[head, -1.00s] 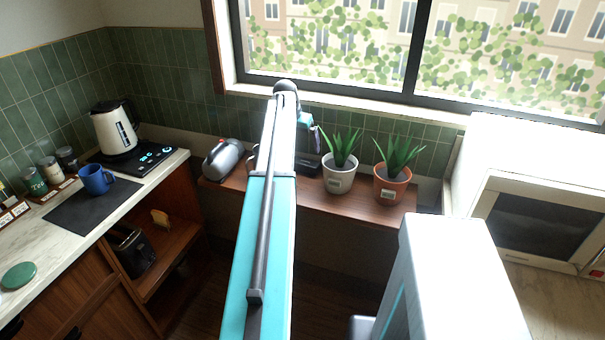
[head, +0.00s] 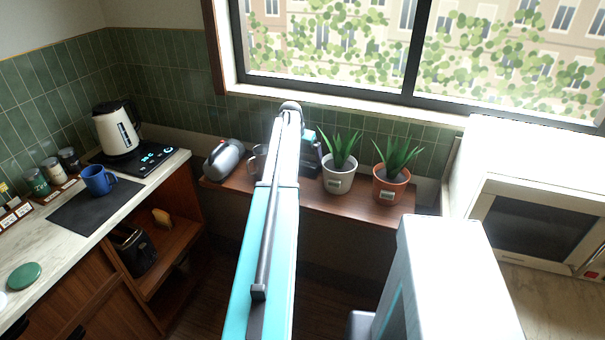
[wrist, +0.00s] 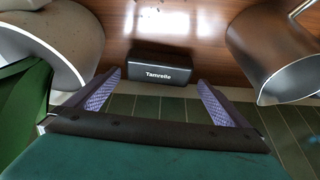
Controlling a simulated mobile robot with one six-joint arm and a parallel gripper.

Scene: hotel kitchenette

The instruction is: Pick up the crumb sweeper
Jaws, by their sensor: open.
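A small black block lettered "Tamreite" (wrist: 158,66) lies on the brown wooden ledge, in the upper middle of the wrist view. It may be the crumb sweeper, but no view confirms this. My gripper (wrist: 159,78) is open and empty, with its purple-padded fingers spread to either side of the block's near part in the picture. I cannot tell whether they touch it. In the head view my arm partly covers a dark item (head: 311,167) on the ledge beside the white pot, and my fingers are hard to make out.
On the ledge (head: 365,209), a white plant pot (head: 338,180) and a terracotta pot (head: 390,188) stand right; a metal jug (wrist: 275,50) stands close on the other side. A silver rounded appliance (head: 223,158) lies farther left. The tiled wall is close behind.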

